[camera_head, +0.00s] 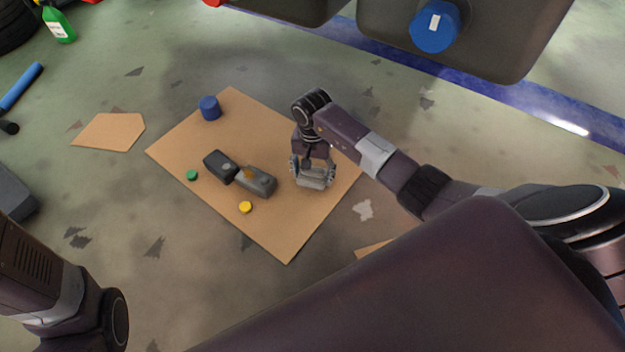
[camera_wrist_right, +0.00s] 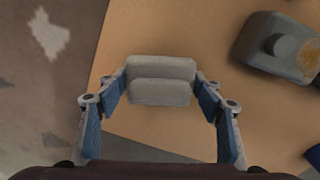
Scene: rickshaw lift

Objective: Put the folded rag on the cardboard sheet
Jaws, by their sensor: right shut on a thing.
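The cardboard sheet (camera_head: 270,232) lies flat on the floor in the middle of the head view. It also fills much of the right wrist view (camera_wrist_right: 180,28). My right gripper (camera_head: 312,178) is over the right part of the sheet, pointing down. It is shut on the folded rag (camera_wrist_right: 160,80), a light grey pad with a fold line. The rag also shows between the fingers in the head view (camera_head: 314,183). I cannot tell whether the rag touches the sheet. My left arm shows at the lower left, but its gripper is out of view.
On the sheet are two dark grey blocks (camera_head: 220,166) (camera_head: 257,181), a blue cylinder (camera_head: 209,107), a green cap (camera_head: 192,175) and a yellow cap (camera_head: 245,207). One block also shows in the right wrist view (camera_wrist_right: 275,48). A smaller cardboard piece (camera_head: 108,131) lies left.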

